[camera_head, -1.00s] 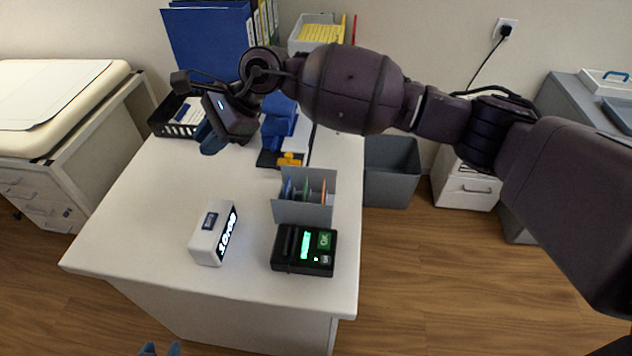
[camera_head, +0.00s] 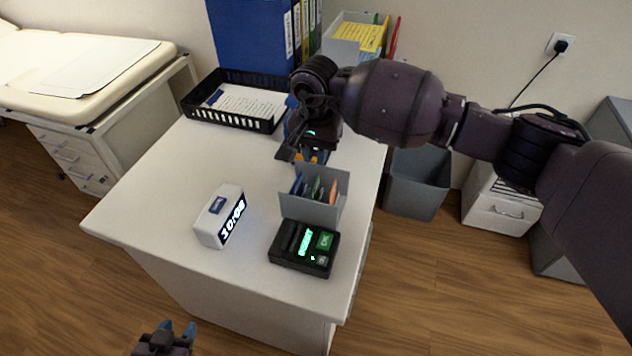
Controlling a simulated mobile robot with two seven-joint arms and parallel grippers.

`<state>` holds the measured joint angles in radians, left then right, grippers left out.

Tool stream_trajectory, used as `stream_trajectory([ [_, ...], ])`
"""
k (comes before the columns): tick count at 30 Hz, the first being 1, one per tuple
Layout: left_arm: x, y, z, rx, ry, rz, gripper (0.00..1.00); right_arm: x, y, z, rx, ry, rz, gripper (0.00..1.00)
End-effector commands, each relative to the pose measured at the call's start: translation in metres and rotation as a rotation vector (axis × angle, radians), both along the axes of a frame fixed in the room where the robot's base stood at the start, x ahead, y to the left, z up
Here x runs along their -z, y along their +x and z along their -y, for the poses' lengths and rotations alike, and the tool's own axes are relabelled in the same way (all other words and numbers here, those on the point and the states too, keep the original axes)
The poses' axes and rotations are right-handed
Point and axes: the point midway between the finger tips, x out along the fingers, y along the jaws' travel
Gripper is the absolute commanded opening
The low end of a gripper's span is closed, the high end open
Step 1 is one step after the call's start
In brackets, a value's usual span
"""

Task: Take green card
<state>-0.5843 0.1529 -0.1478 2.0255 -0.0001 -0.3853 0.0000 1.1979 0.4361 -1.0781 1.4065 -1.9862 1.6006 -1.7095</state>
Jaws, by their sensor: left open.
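The green card (camera_head: 317,189) stands upright in a grey card holder (camera_head: 309,211) on the white desk, between a blue card (camera_head: 298,186) and an orange card (camera_head: 333,191). My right gripper (camera_head: 301,149) is above the desk just behind the holder, apart from the cards. Its fingers are dark and partly hidden, so I cannot tell their opening. My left gripper (camera_head: 177,329) is at the bottom edge, in front of the desk, with its two blue fingertips apart and nothing between them.
A black card terminal (camera_head: 287,255) stands in front of the holder. A white digital clock (camera_head: 211,228) is to its left. The desk's left front is clear.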

Motion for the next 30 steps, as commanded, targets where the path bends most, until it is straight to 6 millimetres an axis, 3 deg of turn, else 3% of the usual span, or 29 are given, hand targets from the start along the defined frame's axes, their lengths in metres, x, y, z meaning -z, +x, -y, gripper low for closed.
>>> stream_trajectory([
  [18,0.022,0.001,0.007,0.001,-0.012,-0.022,0.43,0.077,-0.001,0.000,0.002,0.001,-0.006,0.19],
  [30,0.020,0.009,0.008,0.012,-0.008,-0.009,0.43,0.090,-0.001,-0.001,0.002,0.003,-0.001,0.19],
])
